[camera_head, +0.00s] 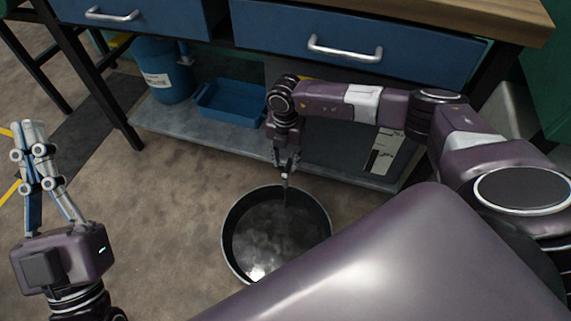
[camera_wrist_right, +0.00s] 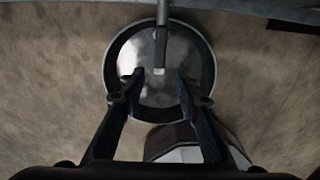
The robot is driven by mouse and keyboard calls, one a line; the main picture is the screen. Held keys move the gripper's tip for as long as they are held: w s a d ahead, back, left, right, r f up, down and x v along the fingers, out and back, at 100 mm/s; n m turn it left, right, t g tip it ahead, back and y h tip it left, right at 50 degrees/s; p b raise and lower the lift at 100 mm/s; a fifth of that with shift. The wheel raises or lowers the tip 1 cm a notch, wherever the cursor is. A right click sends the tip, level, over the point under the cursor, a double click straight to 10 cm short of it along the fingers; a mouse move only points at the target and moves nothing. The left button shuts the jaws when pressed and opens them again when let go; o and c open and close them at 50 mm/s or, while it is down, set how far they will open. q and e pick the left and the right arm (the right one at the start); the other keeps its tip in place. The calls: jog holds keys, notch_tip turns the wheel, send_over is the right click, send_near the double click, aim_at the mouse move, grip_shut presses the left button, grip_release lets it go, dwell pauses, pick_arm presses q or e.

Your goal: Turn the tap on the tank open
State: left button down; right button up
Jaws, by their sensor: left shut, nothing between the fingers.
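The tank is a blue round container (camera_head: 163,72) with a white label, on the low shelf under the workbench. A small grey fitting, which looks like its tap (camera_head: 185,60), is at its right side; whether it is open cannot be told. My right gripper (camera_head: 287,170) points down above the far rim of a dark round pan, to the right of the tank. Its fingers are apart in the right wrist view (camera_wrist_right: 155,90), with nothing seen gripped. My left gripper (camera_head: 32,126) is shut and empty at the far left, pointing up the picture.
The dark pan (camera_head: 227,250) stands on the floor. A thin grey bar (camera_wrist_right: 161,35) reaches over it in the wrist view. A blue tray (camera_head: 232,104) is on the shelf (camera_head: 165,122). Bench legs and blue drawers (camera_head: 350,42) bound the space. Floor at left is clear.

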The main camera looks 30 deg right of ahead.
aim_at(286, 173)
notch_tip(286, 173, up, 6)
jog(key=shift+f, duration=0.1)
dwell(0.5)
